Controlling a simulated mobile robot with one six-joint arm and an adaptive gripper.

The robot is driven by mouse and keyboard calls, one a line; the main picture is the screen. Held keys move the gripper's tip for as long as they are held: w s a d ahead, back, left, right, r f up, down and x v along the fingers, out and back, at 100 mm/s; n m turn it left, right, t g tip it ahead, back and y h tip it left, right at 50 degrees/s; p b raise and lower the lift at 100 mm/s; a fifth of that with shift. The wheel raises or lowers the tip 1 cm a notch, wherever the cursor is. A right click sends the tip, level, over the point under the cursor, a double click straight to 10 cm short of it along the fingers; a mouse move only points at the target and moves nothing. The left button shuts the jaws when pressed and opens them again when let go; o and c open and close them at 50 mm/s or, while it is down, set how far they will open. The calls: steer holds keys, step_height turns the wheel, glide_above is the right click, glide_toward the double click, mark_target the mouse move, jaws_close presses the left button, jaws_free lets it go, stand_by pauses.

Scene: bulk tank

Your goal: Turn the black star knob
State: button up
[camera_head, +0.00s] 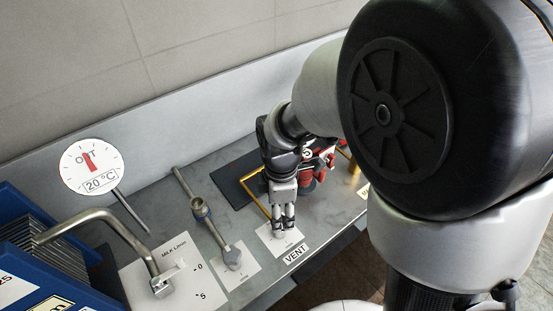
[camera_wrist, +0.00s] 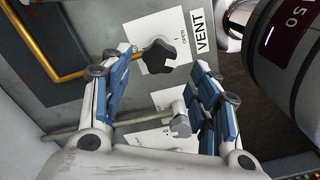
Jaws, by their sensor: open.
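The black star knob (camera_wrist: 160,53) shows in the wrist view, at the end of a brass pipe on a white plate (camera_wrist: 158,20) beside the VENT label (camera_wrist: 202,30). My gripper (camera_wrist: 166,66) is open, with its blue-padded fingers on either side of the picture and the knob between and beyond their tips. I cannot tell whether a finger touches the knob. In the head view my gripper (camera_head: 284,226) points down over the VENT plate (camera_head: 275,248) and hides the knob.
A bent metal pipe (camera_head: 100,215), a round dial (camera_head: 89,168) and a blue-framed unit (camera_head: 20,205) stand farther left. Red parts (camera_head: 318,172) are behind my gripper.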

steer(key=shift+f+b, duration=0.65)
steer(key=shift+f, duration=1.7)
steer(key=c, duration=1)
steer(key=shift+c, duration=0.2)
